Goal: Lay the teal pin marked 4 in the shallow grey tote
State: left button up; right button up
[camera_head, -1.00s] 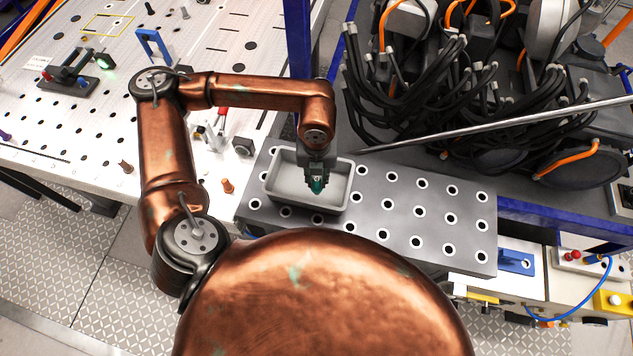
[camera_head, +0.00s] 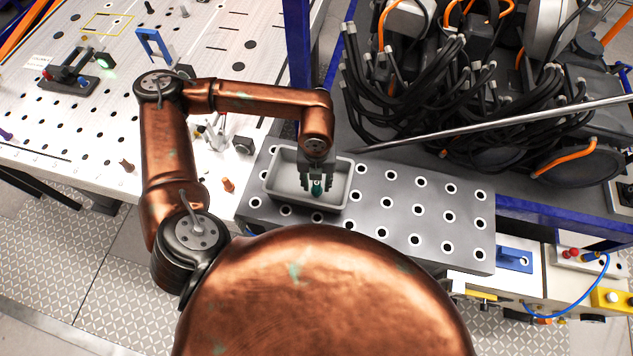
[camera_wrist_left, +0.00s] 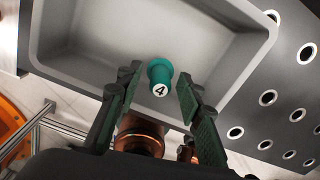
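The teal pin marked 4 (camera_wrist_left: 159,78) is in the shallow grey tote (camera_wrist_left: 88,72), its numbered end facing the left wrist camera. The pin also shows in the head view (camera_head: 317,188), low between the fingers. The tote in the head view (camera_head: 283,160) sits on the grey perforated block. My left gripper (camera_head: 318,184) reaches down into the tote; in the left wrist view (camera_wrist_left: 158,97) its fingers stand open, with a gap on both sides of the pin. My right gripper is not in view.
The grey block (camera_head: 437,232) with rows of holes has free surface right of the tote. A long metal rod (camera_head: 490,129) and a mass of black cables (camera_head: 415,80) lie behind. A copper-coloured pin (camera_head: 228,185) stands on the white perforated table (camera_head: 60,135) at left.

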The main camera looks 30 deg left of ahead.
pick_arm(q)
jog(key=shift+r, duration=0.2)
notch_tip(320, 180, up, 12)
jog(key=b, duration=0.2)
dwell(0.3)
